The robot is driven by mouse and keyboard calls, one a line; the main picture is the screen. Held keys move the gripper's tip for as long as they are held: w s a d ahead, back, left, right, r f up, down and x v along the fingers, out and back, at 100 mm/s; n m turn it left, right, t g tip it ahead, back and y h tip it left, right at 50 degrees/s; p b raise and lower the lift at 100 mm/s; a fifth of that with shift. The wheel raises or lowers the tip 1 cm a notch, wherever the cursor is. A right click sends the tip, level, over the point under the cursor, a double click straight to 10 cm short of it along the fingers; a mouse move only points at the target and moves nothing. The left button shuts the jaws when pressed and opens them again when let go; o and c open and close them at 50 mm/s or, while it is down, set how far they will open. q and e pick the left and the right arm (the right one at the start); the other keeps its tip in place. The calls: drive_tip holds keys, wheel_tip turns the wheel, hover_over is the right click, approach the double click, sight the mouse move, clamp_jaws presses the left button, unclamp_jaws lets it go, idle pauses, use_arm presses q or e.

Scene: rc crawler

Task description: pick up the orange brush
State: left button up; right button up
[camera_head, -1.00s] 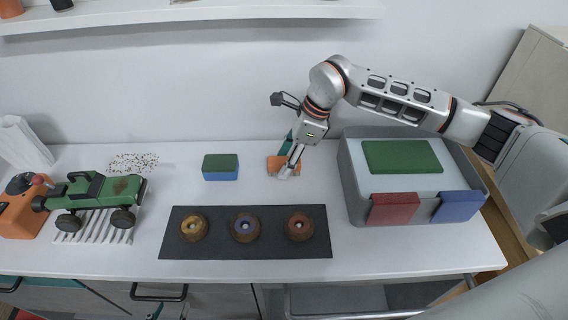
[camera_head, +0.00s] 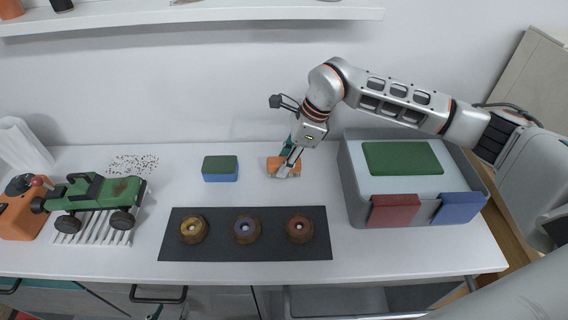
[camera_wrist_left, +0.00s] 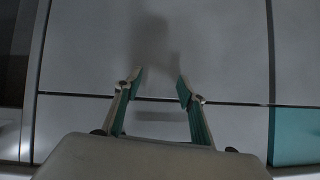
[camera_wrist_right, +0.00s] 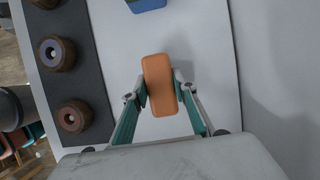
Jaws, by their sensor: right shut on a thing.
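The orange brush (camera_head: 275,165) lies on the white counter behind the dark mat, partly hidden by my right gripper in the head view. My right gripper (camera_head: 287,168) reaches down over it. In the right wrist view the brush (camera_wrist_right: 158,88) is an orange block between the two fingertips of my right gripper (camera_wrist_right: 160,90), which touch its long sides. My left gripper (camera_wrist_left: 158,84) is open and empty in the left wrist view, in front of grey cabinet panels.
A green-and-blue sponge (camera_head: 220,168) lies left of the brush. The dark mat (camera_head: 268,252) holds three round wheel-like pieces. A grey basin (camera_head: 352,190) with cloths stands to the right. A green crawler (camera_head: 100,192) stands on a ribbed rack at left.

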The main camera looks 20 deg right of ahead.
sight(276, 160)
wheel_tip(276, 160, up, 6)
drive_tip(key=shift+f+b, duration=0.1)
drive_tip(key=shift+b, duration=0.25)
drive_tip(key=shift+s+a+r, duration=0.15)
drive_tip(key=shift+s+r, duration=0.1)
drive_tip(key=shift+s, duration=0.25)
drive_tip(key=s+a+b, duration=0.1)
drive_tip(key=s+a, duration=0.1)
drive_tip(key=s, duration=0.7)
drive_tip(key=s+a+b, duration=0.1)
drive_tip(key=s+a, duration=0.2)
drive_tip(key=s, duration=0.6)
drive_tip(key=shift+b, duration=0.4)
